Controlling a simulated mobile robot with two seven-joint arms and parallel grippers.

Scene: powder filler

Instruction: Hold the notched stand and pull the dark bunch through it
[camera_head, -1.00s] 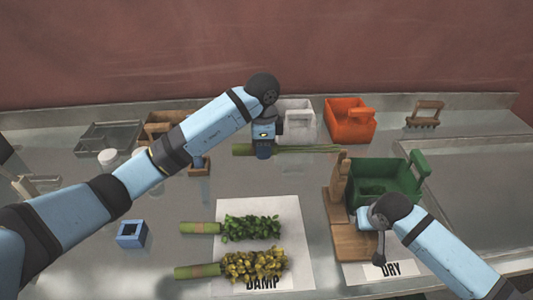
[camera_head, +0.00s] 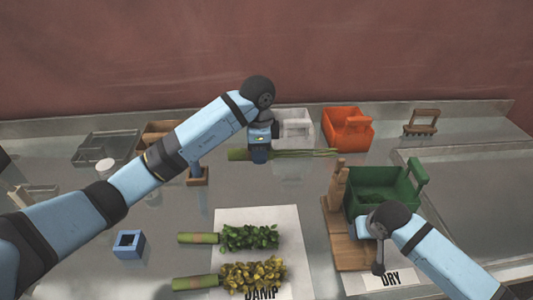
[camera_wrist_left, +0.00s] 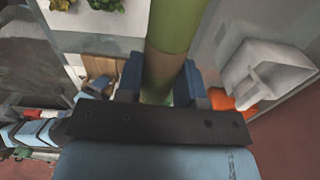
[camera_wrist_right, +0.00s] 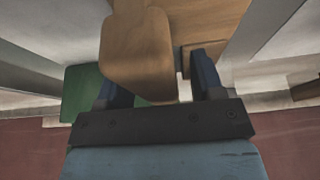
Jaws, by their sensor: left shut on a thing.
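The bunch (camera_head: 237,155) lies across my left gripper (camera_head: 260,157), with a thick green butt at the left and long thin strands to the right. My left gripper is shut on its banded stem (camera_wrist_left: 173,25), seen in the left wrist view. The wooden notched stand (camera_head: 338,215) stands at the right, its post upright at the back of its flat base. My right gripper (camera_wrist_right: 160,88) has its fingers apart around a wooden part of the stand (camera_wrist_right: 138,55), with a gap showing beside one finger. In the head view my right arm hides those fingers.
A green crate (camera_head: 412,190) stands behind the stand. White (camera_head: 295,125) and orange (camera_head: 347,135) bins stand at the back. Two leafy bunches (camera_head: 250,237) (camera_head: 255,272) lie on the DAMP sheet (camera_head: 290,222).

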